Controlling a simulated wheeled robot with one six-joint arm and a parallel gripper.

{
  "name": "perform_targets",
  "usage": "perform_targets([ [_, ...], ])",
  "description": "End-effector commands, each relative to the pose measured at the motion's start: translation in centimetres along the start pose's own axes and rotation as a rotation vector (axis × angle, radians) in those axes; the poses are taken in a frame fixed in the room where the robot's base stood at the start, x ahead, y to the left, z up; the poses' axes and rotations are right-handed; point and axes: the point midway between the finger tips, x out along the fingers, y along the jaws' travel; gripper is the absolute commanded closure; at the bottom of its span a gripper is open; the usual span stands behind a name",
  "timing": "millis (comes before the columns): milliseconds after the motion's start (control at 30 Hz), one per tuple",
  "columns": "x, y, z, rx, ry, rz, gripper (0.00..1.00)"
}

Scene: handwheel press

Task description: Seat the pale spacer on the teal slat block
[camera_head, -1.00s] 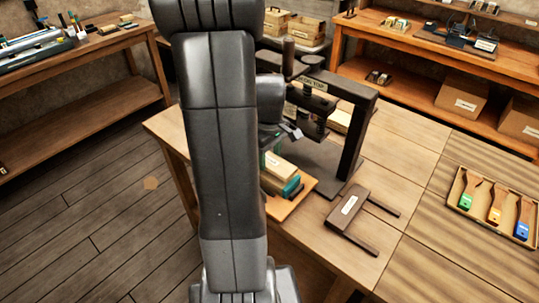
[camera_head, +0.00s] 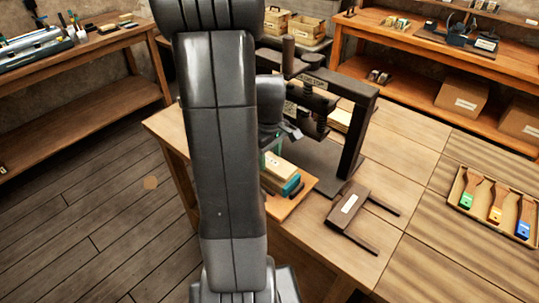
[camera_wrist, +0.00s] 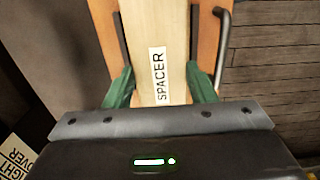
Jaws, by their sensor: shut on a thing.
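The pale spacer (camera_wrist: 173,40), with a white SPACER label, lies between the green fingers of my gripper (camera_wrist: 160,88) in the wrist view. My gripper is shut on it. In the head view the spacer (camera_head: 279,172) lies directly above the teal slat block (camera_head: 292,186), roughly lined up with it. I cannot tell whether they touch all along. The teal block sits on a wooden board (camera_head: 295,203) at the table's near left edge. In the wrist view the spacer hides the block. My arm hides the left part of both in the head view.
The black press (camera_head: 357,140) stands just behind and right of the board. A dark two-pronged plate (camera_head: 349,207) lies to the right. A tray (camera_head: 478,212) with several coloured-ended tools lies farther right. The table between them is clear.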

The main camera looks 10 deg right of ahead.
Motion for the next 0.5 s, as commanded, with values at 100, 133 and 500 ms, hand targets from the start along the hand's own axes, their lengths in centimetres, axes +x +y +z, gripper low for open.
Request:
perform_targets([
  [100,0.33,0.0,0.0,0.0,0.0,0.0,0.74],
  [133,0.39,0.0,0.0,0.0,0.0,0.0,0.74],
  [500,1.13,0.0,0.0,0.0,0.0,0.0,0.74],
])
